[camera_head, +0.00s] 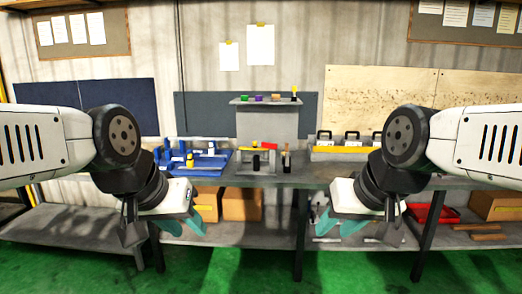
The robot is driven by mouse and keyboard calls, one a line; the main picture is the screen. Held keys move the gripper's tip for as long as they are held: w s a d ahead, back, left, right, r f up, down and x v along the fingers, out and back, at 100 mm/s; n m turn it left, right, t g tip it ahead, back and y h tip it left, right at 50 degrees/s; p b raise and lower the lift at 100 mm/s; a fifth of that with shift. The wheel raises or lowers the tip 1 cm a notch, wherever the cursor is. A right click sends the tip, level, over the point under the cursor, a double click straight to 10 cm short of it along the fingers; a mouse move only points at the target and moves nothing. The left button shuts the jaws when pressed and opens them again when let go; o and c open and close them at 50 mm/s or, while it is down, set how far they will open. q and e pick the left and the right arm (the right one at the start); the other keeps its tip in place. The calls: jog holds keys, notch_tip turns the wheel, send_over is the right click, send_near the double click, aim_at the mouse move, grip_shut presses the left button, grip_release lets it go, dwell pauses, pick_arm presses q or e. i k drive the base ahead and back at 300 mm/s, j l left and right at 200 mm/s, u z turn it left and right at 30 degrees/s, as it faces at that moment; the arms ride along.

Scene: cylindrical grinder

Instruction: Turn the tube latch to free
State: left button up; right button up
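A small grey fixture (246,167) stands on the workbench at the middle. It has a red and yellow bar (263,147) across its top and a dark upright part below the bar. I cannot tell for sure which part is the tube latch, as it is too small. My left gripper (184,226) hangs in front of the bench, left of the fixture, with teal fingers apart and nothing between them. My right gripper (345,226) hangs in front of the bench, right of the fixture, also with teal fingers apart and empty. Neither touches the fixture.
A blue tray (215,165) with white and yellow parts lies left of the fixture. A yellow-fronted rack (340,150) stands to the right. A raised shelf (262,102) holds small coloured items. Cardboard boxes (240,204) and a red bin (448,214) sit on the lower shelf.

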aim_at(273, 146)
jog(key=i+z, duration=0.1)
jog(key=i, duration=0.25)
jog(key=i+j+z, duration=0.1)
jog(key=i, duration=0.2)
jog(key=i+j+z, duration=0.1)
jog(key=i, duration=0.4)
jog(key=i+j+z, duration=0.1)
jog(key=i, duration=0.4)
jog(key=i+j+z, duration=0.15)
jog(key=i, duration=0.3)
jog(key=i+j+z, duration=0.1)
jog(key=i, duration=0.4)
jog(key=j, duration=0.1)
